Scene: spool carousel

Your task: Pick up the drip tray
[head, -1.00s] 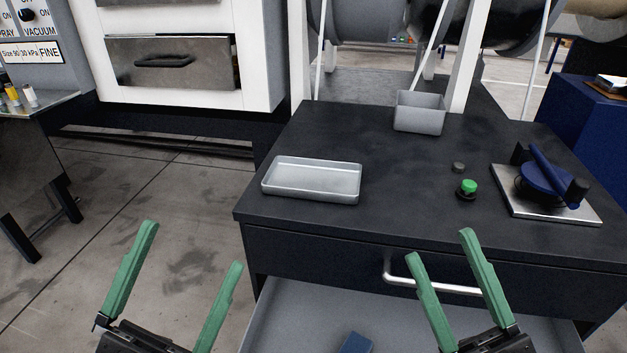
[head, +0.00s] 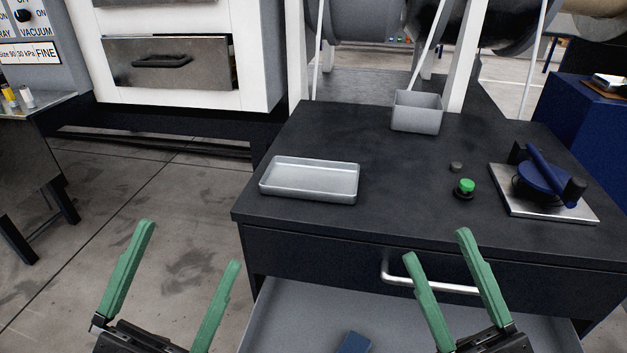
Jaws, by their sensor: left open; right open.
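The drip tray is most likely the shallow grey metal tray (head: 310,181), lying flat and empty near the left front edge of the dark worktop (head: 395,222). My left gripper (head: 192,243) is open and empty, in front of and to the left of the tray, over the floor in the picture. My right gripper (head: 436,243) is open and empty, in front of the worktop and right of the tray. Its fingers show over the drawer handle. Neither gripper touches the tray.
A drawer (head: 290,318) below the worktop stands open, with a blue object (head: 354,343) inside. A small grey bin (head: 417,111) stands at the back near a white post. A green button (head: 465,187) and a blue device on a metal plate (head: 543,190) are at right.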

